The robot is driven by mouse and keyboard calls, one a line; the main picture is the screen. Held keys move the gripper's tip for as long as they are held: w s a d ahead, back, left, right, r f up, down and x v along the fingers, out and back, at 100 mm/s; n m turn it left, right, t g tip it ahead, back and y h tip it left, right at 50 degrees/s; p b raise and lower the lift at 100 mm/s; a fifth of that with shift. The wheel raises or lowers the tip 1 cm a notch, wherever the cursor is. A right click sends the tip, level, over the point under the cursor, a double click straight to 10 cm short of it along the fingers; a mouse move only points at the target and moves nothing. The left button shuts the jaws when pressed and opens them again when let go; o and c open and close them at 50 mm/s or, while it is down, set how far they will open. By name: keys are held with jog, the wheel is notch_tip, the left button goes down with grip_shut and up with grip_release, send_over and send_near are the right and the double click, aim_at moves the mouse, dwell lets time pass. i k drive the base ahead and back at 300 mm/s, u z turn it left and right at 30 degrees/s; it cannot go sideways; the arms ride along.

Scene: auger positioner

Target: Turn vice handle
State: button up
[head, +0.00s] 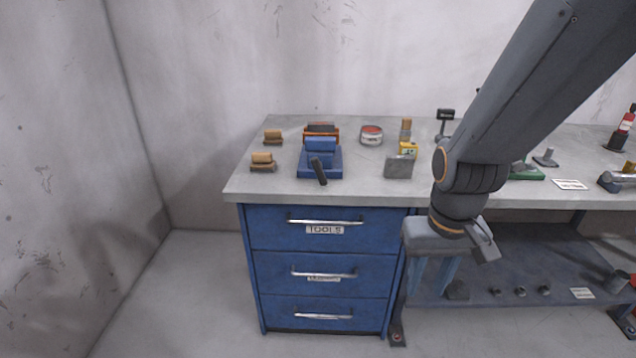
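A blue vice (330,160) sits on the grey bench top near its left end. Its dark handle (318,171) is a short bar at the front, slanting down to the right. My gripper (428,284) hangs in front of the bench, below and to the right of the vice, pointing down. Its two blue fingers are apart with nothing seen between them. It is well clear of the handle and touches nothing that I can see.
Wooden blocks (262,161) lie left of the vice, and a round tin (371,134) and a grey block (399,167) lie to its right. An orange item stands behind it. A blue drawer cabinet (320,262) is below. The floor at left is clear.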

aim_at(317, 166)
jog(key=k, duration=0.2)
jog(key=z, duration=1.6)
jog(key=i, duration=0.95)
jog(key=u, duration=1.85)
jog(key=i, duration=0.2)
jog(key=z, duration=0.15)
